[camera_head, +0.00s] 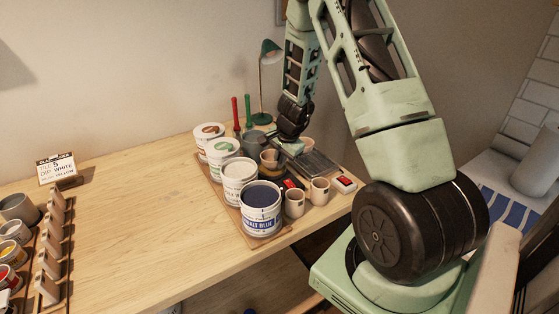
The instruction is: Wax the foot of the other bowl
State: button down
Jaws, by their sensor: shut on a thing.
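My gripper (286,153) is low over the back right of the group of pots. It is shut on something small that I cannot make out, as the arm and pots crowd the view. A small tan bowl-like vessel (269,161) stands just left of and below the gripper; I cannot tell whether they touch. Another small beige vessel (307,144) stands to the gripper's right. Two beige cups, one at the front (295,204) and one to its right (319,191), stand near the table's right edge. No bowl foot can be made out.
Several labelled tubs, including a cobalt blue one (261,209), stand left of the gripper on a board. A grey pot (256,140), upright red-handled (235,112) and green-handled tools (248,110) and a green lamp (270,52) are behind. The table's middle (135,225) is clear.

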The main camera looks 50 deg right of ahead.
jog(key=shift+f, duration=0.1)
dwell(0.3)
jog(key=shift+f+b, duration=0.65)
jog(key=shift+b, duration=0.1)
jog(key=shift+r, duration=0.2)
jog(key=shift+r+p, duration=1.75)
jog(key=shift+r, duration=0.1)
jog(key=shift+d, duration=0.1)
